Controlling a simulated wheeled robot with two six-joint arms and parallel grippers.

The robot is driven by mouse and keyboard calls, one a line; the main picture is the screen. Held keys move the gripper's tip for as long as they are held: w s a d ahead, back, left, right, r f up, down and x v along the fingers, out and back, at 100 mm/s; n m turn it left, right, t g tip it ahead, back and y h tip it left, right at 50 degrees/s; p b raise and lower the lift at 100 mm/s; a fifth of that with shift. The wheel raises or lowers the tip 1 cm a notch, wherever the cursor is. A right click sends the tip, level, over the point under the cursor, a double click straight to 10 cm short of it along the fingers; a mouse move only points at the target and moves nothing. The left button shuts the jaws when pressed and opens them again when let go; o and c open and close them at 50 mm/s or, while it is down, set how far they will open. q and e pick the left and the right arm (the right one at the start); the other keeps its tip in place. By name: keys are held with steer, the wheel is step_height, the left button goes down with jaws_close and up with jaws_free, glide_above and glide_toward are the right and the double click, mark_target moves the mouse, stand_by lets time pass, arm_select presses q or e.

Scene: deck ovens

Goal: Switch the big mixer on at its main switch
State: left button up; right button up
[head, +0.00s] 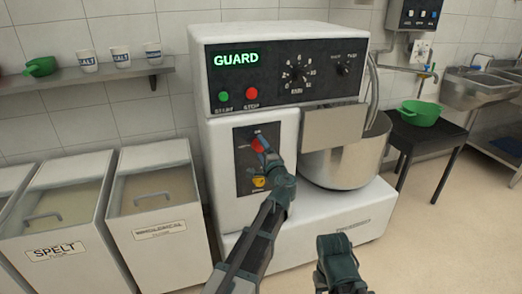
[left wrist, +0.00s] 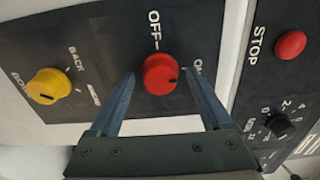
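The big mixer (head: 290,45) stands in the middle of the head view, its display lit green with "GUARD". Its main switch is a red knob (left wrist: 161,73) on a dark side panel (head: 242,165), with OFF and ON labels; in the head view the knob (head: 266,144) is partly covered by my left gripper (head: 268,152). In the left wrist view my left gripper (left wrist: 160,78) is open, one finger on each side of the knob, with small gaps. A dark mark shows on the knob's right side, towards the ON side of the picture. My right gripper (head: 338,250) is low in front of the mixer; its fingers are unclear.
A yellow knob (left wrist: 48,86) sits beside the red one on the same panel. The red stop button (head: 252,93) and green start button (head: 224,96) are above. The steel bowl (head: 345,165) is right of the panel; flour bins (head: 157,190) stand left.

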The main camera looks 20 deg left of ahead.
arm_select(q)
steer(key=v, duration=1.3)
steer(key=shift+s+d, duration=0.25)
steer(key=shift+s, duration=0.1)
steer(key=s+a+f+n+g+h, duration=0.1)
steer(key=s+a+f+n+g, duration=0.3)
steer(key=f, duration=0.2)
steer(key=s+a+f+n+g+h, duration=0.1)
steer(key=s+a+f+n+g, duration=0.25)
steer(key=f, duration=0.35)
steer(key=s+d+f+n+g+h, duration=0.2)
steer(key=s+d+f+g+h, duration=0.15)
steer(key=s, duration=0.25)
steer(key=s+d+f+n+g+h, duration=0.2)
steer(key=s+f+g+h, duration=0.1)
steer(key=s+f+h, duration=0.25)
steer(key=s+d+r+m+p, duration=0.1)
steer(key=s+d+r+p, duration=0.1)
steer(key=r+p, duration=0.5)
steer(key=s+d+r+m+y+p, duration=0.1)
steer(key=s+d+r+p, duration=0.1)
steer(key=d+r+p, duration=0.3)
steer(key=s+d+r+m+g+y+p, duration=0.1)
steer(key=d+r+p, duration=0.3)
steer(key=r+p, duration=0.6)
steer(key=shift+s+r+m+p, duration=0.3)
steer(key=shift+s+r+m, duration=0.05)
steer(key=shift+s+m, duration=0.1)
